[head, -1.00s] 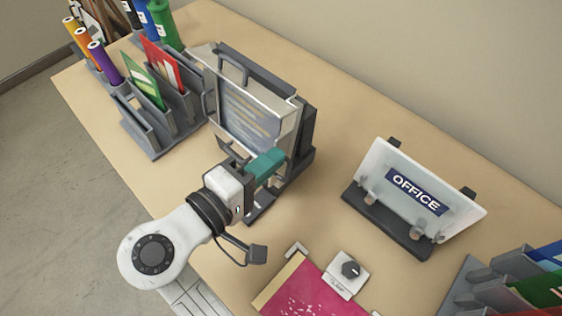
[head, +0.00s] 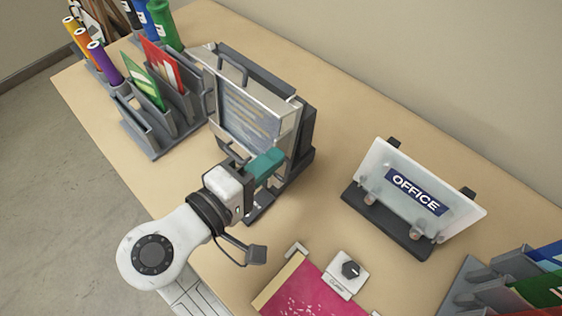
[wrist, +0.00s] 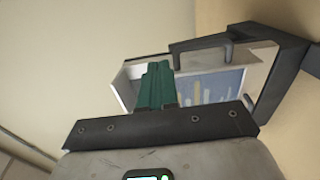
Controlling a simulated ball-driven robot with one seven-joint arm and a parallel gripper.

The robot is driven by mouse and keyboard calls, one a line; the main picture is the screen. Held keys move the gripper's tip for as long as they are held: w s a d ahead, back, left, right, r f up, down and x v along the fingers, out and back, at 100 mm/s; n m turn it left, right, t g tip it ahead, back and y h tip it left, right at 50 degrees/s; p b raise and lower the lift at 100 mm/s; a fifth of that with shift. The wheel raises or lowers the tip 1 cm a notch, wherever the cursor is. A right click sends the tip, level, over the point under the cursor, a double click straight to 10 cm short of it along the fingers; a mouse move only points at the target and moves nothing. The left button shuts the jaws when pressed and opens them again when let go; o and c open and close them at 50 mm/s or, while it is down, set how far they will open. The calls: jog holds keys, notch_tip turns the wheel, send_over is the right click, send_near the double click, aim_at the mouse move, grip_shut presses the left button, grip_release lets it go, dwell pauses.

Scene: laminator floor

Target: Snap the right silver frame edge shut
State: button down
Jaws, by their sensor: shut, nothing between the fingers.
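The silver snap frame (head: 277,103) stands upright in a dark stand on the table, with a printed sheet (head: 248,118) inside it. Its right silver edge (head: 293,128) is near my gripper (head: 270,163). The teal fingers are shut with nothing between them and lie at the lower right part of the frame. In the wrist view, the shut teal fingers (wrist: 156,85) overlap the frame (wrist: 125,88) and hide part of it and the sheet. I cannot tell whether they touch the right edge, or whether that edge is fully closed.
An OFFICE sign (head: 415,192) on a dark base stands to the right. A grey rack (head: 155,135) with cards stands left of the frame. A pink sheet (head: 312,293) and a small box with a knob (head: 346,273) are at the front. Bare table lies between frame and sign.

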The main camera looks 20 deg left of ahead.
jog(key=shift+w+d+f, duration=0.15)
jog(key=shift+w+d, duration=0.25)
jog(key=shift+w, duration=0.1)
jog(key=shift+w+a+f+b, duration=0.1)
jog(key=shift+w+a+b, duration=0.15)
jog(key=shift+a, duration=0.25)
jog(key=shift+w+a+f+b, duration=0.15)
jog(key=shift+w+a, duration=0.1)
jog(key=shift+a, duration=0.25)
jog(key=a+p+v, duration=0.1)
jog(key=v, duration=0.7)
jog(key=shift+w+r+p, duration=0.2)
jog(key=shift+w+p, duration=0.05)
jog(key=shift+p, duration=0.05)
jog(key=shift+s+a, duration=0.1)
dwell(0.9)
